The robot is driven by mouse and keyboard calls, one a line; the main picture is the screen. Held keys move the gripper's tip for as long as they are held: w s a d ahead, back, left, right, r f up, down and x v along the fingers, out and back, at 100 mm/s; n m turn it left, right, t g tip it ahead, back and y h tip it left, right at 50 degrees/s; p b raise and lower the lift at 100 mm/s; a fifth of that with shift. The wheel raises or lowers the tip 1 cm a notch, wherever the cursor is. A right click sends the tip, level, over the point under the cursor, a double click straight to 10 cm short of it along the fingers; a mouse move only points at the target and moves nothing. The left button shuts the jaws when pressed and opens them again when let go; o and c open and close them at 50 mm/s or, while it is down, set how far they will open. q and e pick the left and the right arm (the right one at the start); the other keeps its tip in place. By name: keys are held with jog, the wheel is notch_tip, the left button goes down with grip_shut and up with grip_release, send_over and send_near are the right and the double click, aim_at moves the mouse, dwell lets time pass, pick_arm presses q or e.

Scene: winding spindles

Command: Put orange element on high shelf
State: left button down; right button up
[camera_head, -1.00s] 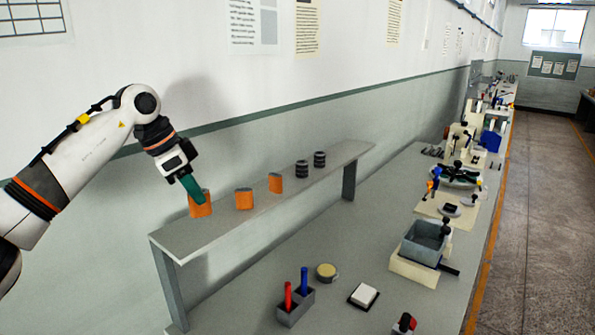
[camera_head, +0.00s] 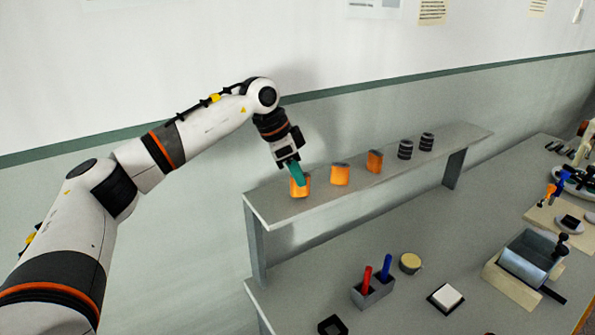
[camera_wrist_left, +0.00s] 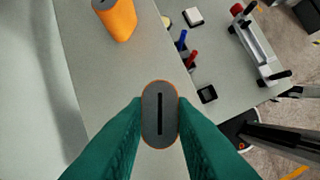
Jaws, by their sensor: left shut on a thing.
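My left gripper (camera_head: 298,178) has green fingers and is shut on an orange element (camera_head: 301,188) at the near left end of the high shelf (camera_head: 283,208). In the left wrist view the fingers (camera_wrist_left: 159,122) close on both sides of this element, whose dark oval top with a slot (camera_wrist_left: 159,105) faces the camera. The element appears to stand upright on the shelf; I cannot tell whether its base touches. Two more orange elements stand farther along the shelf, a nearer one (camera_head: 340,174) and a farther one (camera_head: 375,161). My right gripper is not in view.
Two black ribbed pieces (camera_head: 405,149) stand farther along the shelf. On the bench (camera_head: 420,225) below are a grey holder (camera_head: 372,291) with a red and a blue handle, a round yellow-topped piece (camera_head: 410,263) and a white block (camera_head: 446,297). The wall runs close behind the shelf.

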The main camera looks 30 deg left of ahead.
pick_arm(q)
jog(key=shift+s+f, duration=0.15)
jog(key=shift+f, duration=0.4)
jog(key=c, duration=1.2)
grip_release()
jog(key=shift+c, duration=0.2)
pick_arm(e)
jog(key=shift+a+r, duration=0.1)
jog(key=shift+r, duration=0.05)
pick_arm(q)
jog(key=b+v, duration=0.2)
jog(key=v, duration=1)
jog(key=shift+b, duration=0.3)
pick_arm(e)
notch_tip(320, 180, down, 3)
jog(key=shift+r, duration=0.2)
